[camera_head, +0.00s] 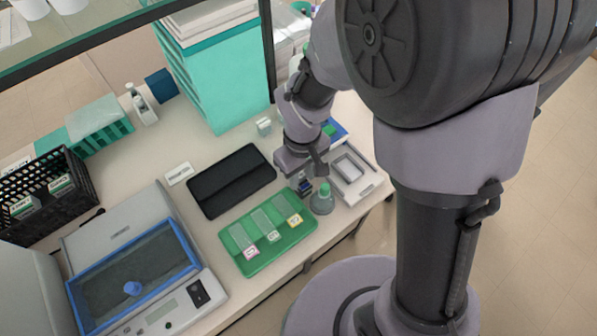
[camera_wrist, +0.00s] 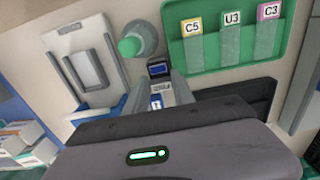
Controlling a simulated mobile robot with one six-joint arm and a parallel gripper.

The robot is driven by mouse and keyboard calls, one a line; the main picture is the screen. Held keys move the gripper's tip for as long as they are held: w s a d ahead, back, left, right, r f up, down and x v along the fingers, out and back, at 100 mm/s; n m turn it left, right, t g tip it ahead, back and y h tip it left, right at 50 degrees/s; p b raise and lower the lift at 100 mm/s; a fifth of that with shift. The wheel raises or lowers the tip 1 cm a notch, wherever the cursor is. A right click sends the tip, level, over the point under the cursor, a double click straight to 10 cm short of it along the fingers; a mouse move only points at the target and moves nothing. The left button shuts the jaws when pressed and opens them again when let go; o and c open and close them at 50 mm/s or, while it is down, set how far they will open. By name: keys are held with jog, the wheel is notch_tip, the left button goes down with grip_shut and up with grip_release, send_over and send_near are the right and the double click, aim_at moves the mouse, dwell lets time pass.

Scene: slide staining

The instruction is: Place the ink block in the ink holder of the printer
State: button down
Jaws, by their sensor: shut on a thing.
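My gripper (camera_head: 303,176) points down over the right part of the bench and is shut on a small dark block with a blue and white face, which looks like the ink block (camera_head: 305,188). No ink holder is clearly visible.
A green-capped bottle (camera_head: 324,200) stands close beside the block. A green tray (camera_head: 240,262) with labelled slides lies to the left in the head view. A black tray (camera_head: 231,181), a blue-rimmed bath (camera_head: 186,238) and a black basket (camera_head: 88,192) occupy the bench further left.

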jog(key=shift+f, duration=0.7)
jog(key=shift+w+r, duration=0.1)
jog(key=shift+r, duration=0.05)
jog(key=c, duration=1.1)
grip_release()
jog(key=shift+o, duration=0.2)
